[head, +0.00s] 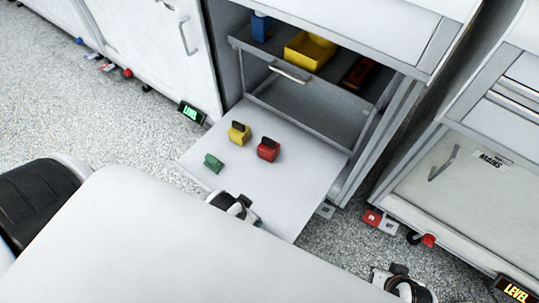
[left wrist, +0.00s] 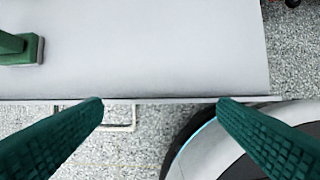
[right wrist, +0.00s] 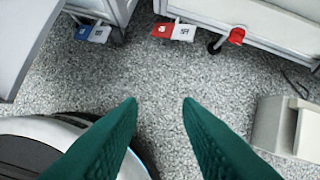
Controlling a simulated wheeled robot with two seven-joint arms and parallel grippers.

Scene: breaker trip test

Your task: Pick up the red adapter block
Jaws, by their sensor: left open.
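The red adapter block (head: 268,150), with a dark top, sits on a light grey pulled-out panel (head: 300,190) in the head view. It is outside the left wrist view. My left gripper (head: 240,204) is at the panel's near edge, nearer to me than the red block and apart from it. In the left wrist view the left gripper (left wrist: 160,100) has its green fingers wide apart with nothing between them. My right gripper (head: 405,284) is off to the lower right over the floor. In the right wrist view its fingers (right wrist: 160,101) are apart and empty.
A yellow block (head: 239,133) and a green block (head: 213,162) stand on the panel left of the red one; the green also shows in the left wrist view (left wrist: 22,52). A yellow bin (head: 310,51) sits inside the cabinet. Another cabinet (head: 470,190) stands at right.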

